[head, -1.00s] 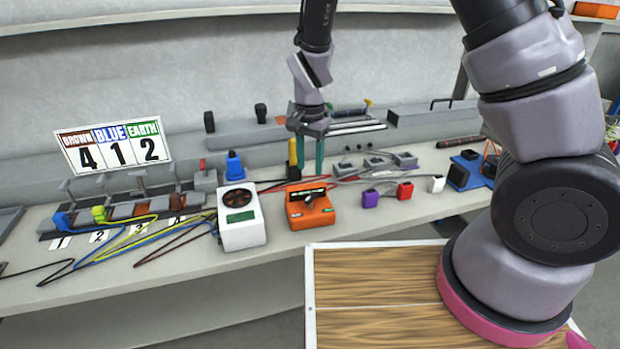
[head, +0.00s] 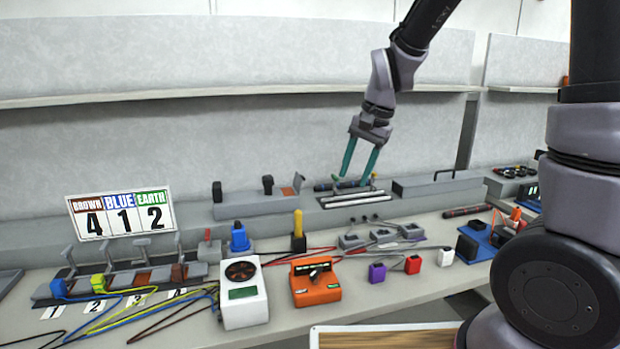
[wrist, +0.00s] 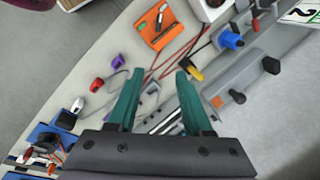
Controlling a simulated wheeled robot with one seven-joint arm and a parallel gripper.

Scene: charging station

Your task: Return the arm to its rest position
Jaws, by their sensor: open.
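My gripper (head: 358,160) has two teal fingers that are spread apart with nothing between them. In the head view it hangs tilted above the back ledge of the bench, over the metal bars. In the wrist view its fingers (wrist: 155,82) point down toward the bench, apart from everything on it. My arm reaches in from the upper right of the head view.
The bench holds an orange box (head: 315,285), a white meter (head: 243,293), a yellow-handled piece (head: 298,230), small purple (head: 377,272) and red (head: 413,264) blocks, and several cables. A sign (head: 122,214) reads 4 1 2. A shelf (head: 200,97) runs along the wall.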

